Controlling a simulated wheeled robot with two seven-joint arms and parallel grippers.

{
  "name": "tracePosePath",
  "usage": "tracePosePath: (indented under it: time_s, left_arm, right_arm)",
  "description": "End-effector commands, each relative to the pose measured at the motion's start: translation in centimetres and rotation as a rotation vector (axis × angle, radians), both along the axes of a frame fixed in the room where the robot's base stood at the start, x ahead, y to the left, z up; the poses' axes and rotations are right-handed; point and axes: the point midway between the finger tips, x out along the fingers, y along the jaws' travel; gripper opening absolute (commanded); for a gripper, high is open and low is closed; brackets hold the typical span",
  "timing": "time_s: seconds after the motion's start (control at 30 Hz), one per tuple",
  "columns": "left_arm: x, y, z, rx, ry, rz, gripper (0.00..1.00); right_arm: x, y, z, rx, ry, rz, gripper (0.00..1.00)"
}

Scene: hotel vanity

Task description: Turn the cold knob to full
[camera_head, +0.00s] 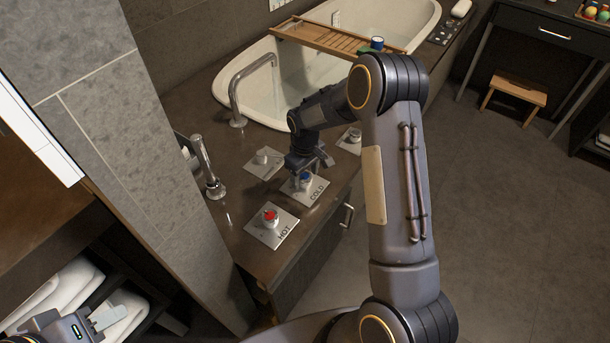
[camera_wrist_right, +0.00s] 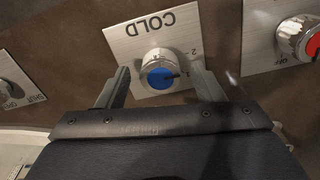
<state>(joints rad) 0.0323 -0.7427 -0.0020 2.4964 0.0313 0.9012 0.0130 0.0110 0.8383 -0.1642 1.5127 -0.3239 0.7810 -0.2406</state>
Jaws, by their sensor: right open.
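The cold knob (camera_wrist_right: 160,72) is a silver dial with a blue cap and a dark pointer, on a plate marked COLD (camera_wrist_right: 118,40). In the head view the cold knob (camera_head: 305,178) sits partly under my right gripper (camera_head: 312,166). In the right wrist view my right gripper (camera_wrist_right: 160,85) is open, with one finger on each side of the knob. I cannot tell whether the fingers touch it. My left gripper (camera_head: 100,320) is at the bottom left corner of the head view, away from the knobs; its jaw state is unclear.
The red-capped hot knob (camera_head: 270,217) is on a plate nearer me; it also shows in the right wrist view (camera_wrist_right: 298,38). Other plates with knobs (camera_head: 267,158) lie behind. A tall faucet (camera_head: 236,100) and a bathtub (camera_head: 290,75) with a wooden tray (camera_head: 320,38) stand beyond.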

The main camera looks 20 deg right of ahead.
Motion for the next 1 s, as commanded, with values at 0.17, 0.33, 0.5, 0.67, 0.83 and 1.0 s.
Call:
tracePosePath:
  time_s: [0.17, 0.33, 0.5, 0.67, 0.83, 1.0]
  left_arm:
    - [0.0, 0.0, 0.6, 0.0, 0.0, 0.0, 0.36]
    - [0.0, 0.0, 0.8, 0.0, 0.0, 0.0, 0.36]
    - [0.0, 0.0, 0.9, 0.0, 0.0, 0.0, 0.36]
    - [0.0, 0.0, 0.9, 0.0, 0.0, 0.0, 0.36]
    - [0.0, 0.0, 0.9, 0.0, 0.0, 0.0, 0.36]
    - [0.0, 0.0, 0.9, 0.0, 0.0, 0.0, 0.36]
  right_arm:
    - [0.1, 0.0, 3.4, 0.0, -0.004, 0.001, 0.61]
    - [0.1, 0.0, 5.8, 0.0, -0.003, 0.001, 0.61]
    - [0.0, 0.0, 6.8, 0.0, -0.001, 0.001, 0.61]
    - [0.0, 0.0, 6.9, 0.0, 0.0, 0.001, 0.61]
    - [0.0, 0.0, 6.9, 0.0, -0.001, 0.001, 0.61]
    - [0.0, 0.0, 6.9, 0.001, -0.002, 0.0, 0.61]
